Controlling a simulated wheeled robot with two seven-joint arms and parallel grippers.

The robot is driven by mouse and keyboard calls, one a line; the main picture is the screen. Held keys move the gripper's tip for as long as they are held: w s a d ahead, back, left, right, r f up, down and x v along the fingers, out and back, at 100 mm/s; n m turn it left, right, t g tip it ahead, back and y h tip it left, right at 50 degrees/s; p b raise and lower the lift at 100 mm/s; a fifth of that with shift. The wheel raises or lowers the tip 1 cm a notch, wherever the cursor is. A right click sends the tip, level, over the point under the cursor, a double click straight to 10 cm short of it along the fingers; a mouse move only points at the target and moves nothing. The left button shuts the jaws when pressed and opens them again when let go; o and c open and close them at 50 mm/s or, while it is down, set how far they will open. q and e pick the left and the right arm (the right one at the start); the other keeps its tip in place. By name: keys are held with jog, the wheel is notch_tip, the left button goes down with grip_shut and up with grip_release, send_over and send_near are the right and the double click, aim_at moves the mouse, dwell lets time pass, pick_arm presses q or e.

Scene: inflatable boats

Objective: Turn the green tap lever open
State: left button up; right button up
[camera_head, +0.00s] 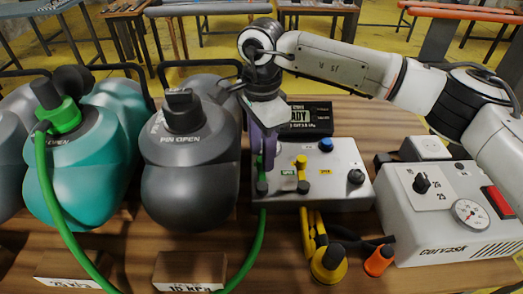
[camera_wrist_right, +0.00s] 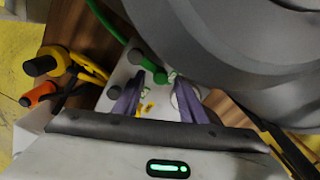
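The green tap lever (camera_wrist_right: 148,64) is on the light grey control box (camera_head: 334,172), with dark round ends beside it in the right wrist view. In the head view my right gripper hides most of it; a dark knob (camera_head: 262,187) shows at its foot, above the green hose (camera_head: 262,228). My right gripper (camera_head: 264,166) points down over the box's left side, just at the lever. Its purple fingers (camera_wrist_right: 157,80) are apart in the wrist view, with the lever near and between their tips; contact cannot be told. My left gripper is not in view.
A yellow tap (camera_head: 302,176) stands close to the right of my fingers, with blue and black knobs beyond. The dark grey boat bundle (camera_head: 190,165) is close on the left. A white pump box (camera_head: 450,215) with a gauge stands right. Yellow hoses hang in front.

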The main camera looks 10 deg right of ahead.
jog(key=shift+f, duration=0.55)
grip_shut()
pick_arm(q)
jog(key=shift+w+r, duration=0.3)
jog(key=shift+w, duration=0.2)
